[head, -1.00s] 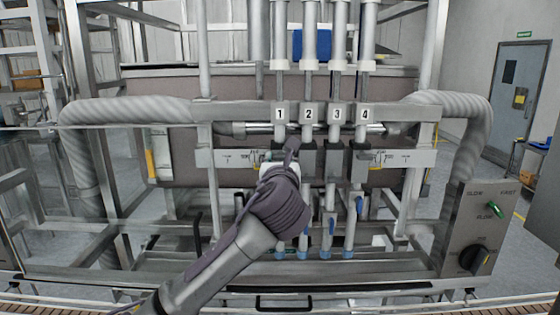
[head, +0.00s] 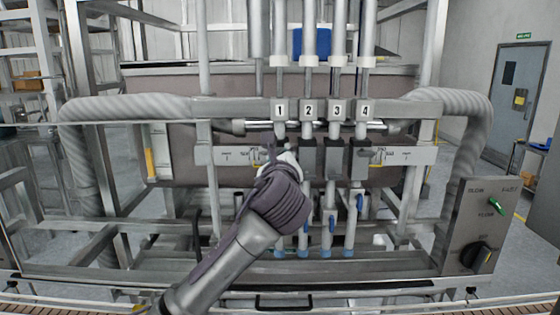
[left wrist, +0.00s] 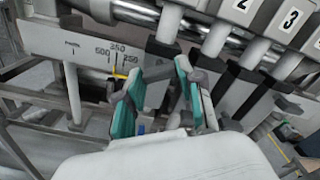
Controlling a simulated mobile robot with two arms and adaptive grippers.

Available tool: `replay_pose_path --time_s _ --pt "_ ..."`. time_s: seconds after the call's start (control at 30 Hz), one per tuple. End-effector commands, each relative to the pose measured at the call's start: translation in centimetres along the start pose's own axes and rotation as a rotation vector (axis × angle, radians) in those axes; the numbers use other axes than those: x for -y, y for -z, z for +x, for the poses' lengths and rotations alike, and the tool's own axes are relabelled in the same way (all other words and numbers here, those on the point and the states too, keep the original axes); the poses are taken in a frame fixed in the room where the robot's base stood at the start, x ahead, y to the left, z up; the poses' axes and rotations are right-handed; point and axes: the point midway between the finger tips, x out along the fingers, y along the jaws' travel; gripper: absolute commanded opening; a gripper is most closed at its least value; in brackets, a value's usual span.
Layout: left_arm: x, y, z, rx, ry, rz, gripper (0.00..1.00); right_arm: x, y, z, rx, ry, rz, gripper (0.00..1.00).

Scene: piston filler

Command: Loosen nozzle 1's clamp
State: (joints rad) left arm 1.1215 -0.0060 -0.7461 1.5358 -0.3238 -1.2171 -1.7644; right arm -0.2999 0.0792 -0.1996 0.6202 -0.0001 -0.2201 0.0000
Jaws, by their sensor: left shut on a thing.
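Nozzle 1 (head: 280,130) is the upright grey tube under the plate marked 1 (head: 280,110). Its dark clamp block is mostly hidden behind my gripper in the head view. In the left wrist view the dark block (left wrist: 160,52) shows just beyond the fingertips, with the tube rising above it. My right gripper is not in view.
Nozzles 2 (head: 308,135), 3 and 4 stand close on the right with their own dark clamp blocks. A scale plate (head: 228,156) lies just left of the clamp. Frame rails and corrugated hoses flank both sides. A control box (head: 478,228) stands at the right.

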Motion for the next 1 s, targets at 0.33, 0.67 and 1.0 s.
replay_pose_path --time_s 0.33,0.67,1.0 --pt "0.0 0.1 0.0 0.001 0.001 -0.331 0.02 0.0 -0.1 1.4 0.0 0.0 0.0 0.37" --pt "-0.1 0.2 0.0 0.0 0.0 -0.641 0.02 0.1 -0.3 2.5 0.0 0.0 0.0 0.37" --pt "-0.1 0.1 0.0 0.0 -0.001 -0.888 0.02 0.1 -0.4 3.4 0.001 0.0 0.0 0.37"
